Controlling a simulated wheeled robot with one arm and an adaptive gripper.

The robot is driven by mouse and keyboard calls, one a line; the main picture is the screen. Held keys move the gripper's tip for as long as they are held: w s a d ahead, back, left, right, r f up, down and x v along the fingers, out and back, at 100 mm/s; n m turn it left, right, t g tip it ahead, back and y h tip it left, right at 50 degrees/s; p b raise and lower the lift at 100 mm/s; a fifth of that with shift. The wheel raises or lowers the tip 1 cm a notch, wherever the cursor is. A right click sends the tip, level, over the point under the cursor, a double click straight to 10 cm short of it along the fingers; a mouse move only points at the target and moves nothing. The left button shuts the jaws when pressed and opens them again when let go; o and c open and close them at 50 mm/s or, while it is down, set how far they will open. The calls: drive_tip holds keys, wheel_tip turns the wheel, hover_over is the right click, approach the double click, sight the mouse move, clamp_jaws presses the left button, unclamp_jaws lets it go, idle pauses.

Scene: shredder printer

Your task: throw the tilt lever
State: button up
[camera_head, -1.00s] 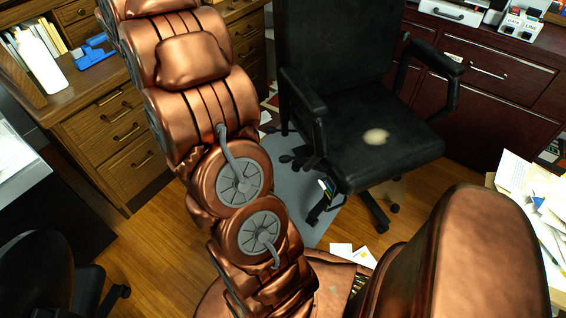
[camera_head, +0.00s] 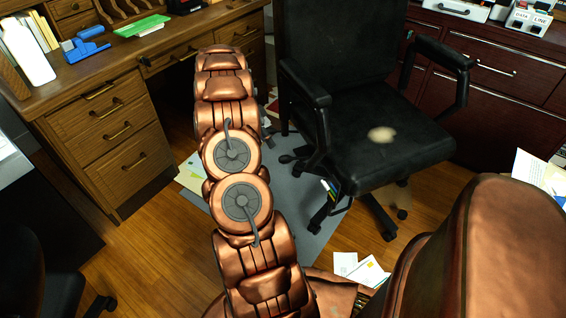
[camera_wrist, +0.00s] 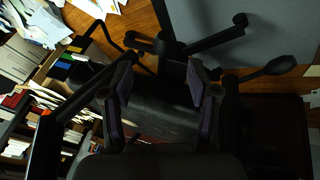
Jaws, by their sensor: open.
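The black office chair (camera_head: 375,140) stands right of my arm in the head view, with a pale worn patch on its seat. In the wrist view, its dark underside and base (camera_wrist: 175,65) appear beyond my fingers. A dark paddle-shaped lever (camera_wrist: 275,68), which looks like the tilt lever, sticks out on a thin stem at the right. My gripper (camera_wrist: 162,85) is open and empty, its two fingers apart in front of the chair. The lever lies to the right of the right finger, apart from it. My gripper is hidden behind my arm in the head view.
A wooden desk (camera_head: 130,135) stands at the left, with a blue tool (camera_head: 85,46) and a white bottle (camera_head: 28,55) on top. A dark red cabinet (camera_head: 500,95) stands behind the chair. Papers (camera_head: 362,268) lie near my base. Wooden floor is open between the desk and my arm.

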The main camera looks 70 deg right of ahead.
sight(283, 157)
drive_tip(key=shift+m, duration=0.4)
drive_tip(key=x, duration=0.3)
drive_tip(key=d+b+x, duration=0.1)
drive_tip(key=x, duration=0.7)
drive_tip(key=shift+s+d+r, duration=0.2)
drive_tip(key=shift+d+r, duration=0.05)
drive_tip(key=shift+d, duration=0.1)
clamp_jaws()
drive_tip(key=shift+b, duration=0.3)
